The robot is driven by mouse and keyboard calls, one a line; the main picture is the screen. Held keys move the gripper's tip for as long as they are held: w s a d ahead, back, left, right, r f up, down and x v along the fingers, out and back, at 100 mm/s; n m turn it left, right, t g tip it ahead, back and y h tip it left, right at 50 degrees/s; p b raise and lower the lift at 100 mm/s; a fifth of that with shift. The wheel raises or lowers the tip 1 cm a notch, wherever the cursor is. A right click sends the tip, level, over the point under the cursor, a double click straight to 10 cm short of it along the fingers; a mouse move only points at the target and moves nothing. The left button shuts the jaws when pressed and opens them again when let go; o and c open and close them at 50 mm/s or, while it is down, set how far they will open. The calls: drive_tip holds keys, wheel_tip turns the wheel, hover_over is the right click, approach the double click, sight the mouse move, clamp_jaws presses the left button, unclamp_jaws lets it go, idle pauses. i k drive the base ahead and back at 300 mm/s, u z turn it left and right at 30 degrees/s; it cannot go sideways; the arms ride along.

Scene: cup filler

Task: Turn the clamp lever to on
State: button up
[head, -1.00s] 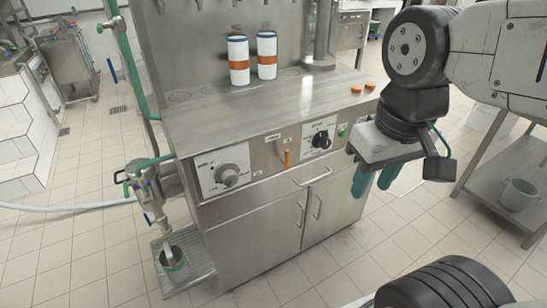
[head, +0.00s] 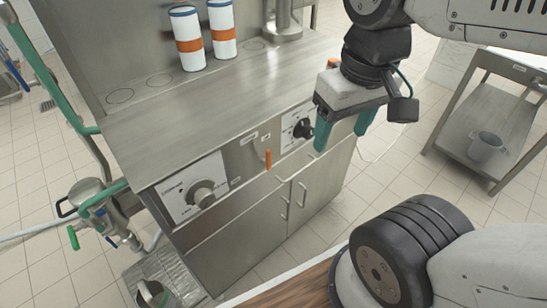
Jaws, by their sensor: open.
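A small orange-handled lever (head: 267,159) sits on the steel machine's front panel, between the left dial and the right black knob. I take it to be the clamp lever. Its orange grip points downward below a small label plate, too small to read. My gripper (head: 341,140) has two teal fingers pointing down, spread apart with nothing between them. It is right of the lever, apart from it in the picture, and overlaps the panel near the black knob (head: 303,128).
A large grey dial (head: 203,194) is left of the lever. Two white cans with orange bands (head: 187,40) stand on the counter (head: 190,105). A filling valve (head: 100,213) and a metal cup (head: 152,294) are at lower left. A shelf with a bucket (head: 486,146) stands right.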

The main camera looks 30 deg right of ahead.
sight(267, 162)
drive_tip(key=z, duration=0.5)
drive_tip(key=k, duration=0.6)
drive_tip(key=z, duration=0.6)
